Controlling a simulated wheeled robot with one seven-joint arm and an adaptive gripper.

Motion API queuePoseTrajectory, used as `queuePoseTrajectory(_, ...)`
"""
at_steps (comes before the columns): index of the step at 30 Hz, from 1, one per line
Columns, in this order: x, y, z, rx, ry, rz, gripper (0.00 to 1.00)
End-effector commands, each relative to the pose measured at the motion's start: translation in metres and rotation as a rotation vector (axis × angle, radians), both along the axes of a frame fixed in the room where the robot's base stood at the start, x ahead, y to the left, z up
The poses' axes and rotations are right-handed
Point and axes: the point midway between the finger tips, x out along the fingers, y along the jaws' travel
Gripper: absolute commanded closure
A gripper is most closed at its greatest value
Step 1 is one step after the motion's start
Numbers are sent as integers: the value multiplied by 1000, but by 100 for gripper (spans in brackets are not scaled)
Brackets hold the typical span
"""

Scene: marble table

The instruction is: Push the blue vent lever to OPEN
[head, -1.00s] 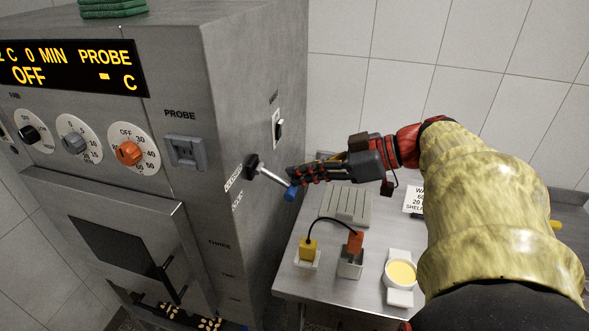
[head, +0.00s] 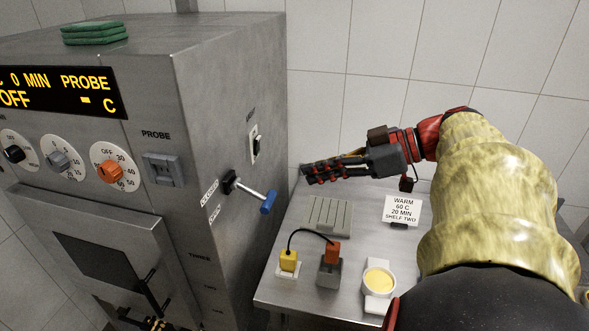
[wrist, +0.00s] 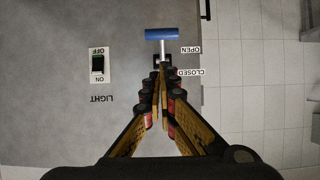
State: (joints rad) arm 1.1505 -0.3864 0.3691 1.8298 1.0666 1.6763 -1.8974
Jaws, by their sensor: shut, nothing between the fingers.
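The vent lever has a black pivot on the cabinet's right side, a silver rod and a blue handle (head: 268,202). It sticks out and slopes downward to the right in the head view. The CLOSED label (head: 209,193) sits above the OPEN label (head: 214,214) beside the pivot. In the upside-down wrist view, the blue handle (wrist: 162,35) lies past the OPEN label (wrist: 190,49), away from the CLOSED label (wrist: 190,72). My gripper (head: 305,173) is shut and empty, to the right of and above the handle, apart from it. Its fingertips (wrist: 160,70) partly hide the pivot area in the wrist view.
A light switch (head: 256,145) is above the lever on the cabinet (head: 210,90). The steel table (head: 270,290) below holds a ribbed grey block (head: 328,215), yellow and orange plugs joined by a cable, a yellow-filled bowl (head: 379,282) and a sign (head: 402,209).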

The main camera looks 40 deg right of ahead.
Motion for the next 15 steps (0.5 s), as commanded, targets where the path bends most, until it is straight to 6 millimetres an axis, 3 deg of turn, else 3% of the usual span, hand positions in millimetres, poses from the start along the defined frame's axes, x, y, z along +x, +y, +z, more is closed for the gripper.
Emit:
queuePoseTrajectory(6,-18,-15,10,1,0,-3,100)
queuePoseTrajectory(15,-23,-18,11,0,0,0,100)
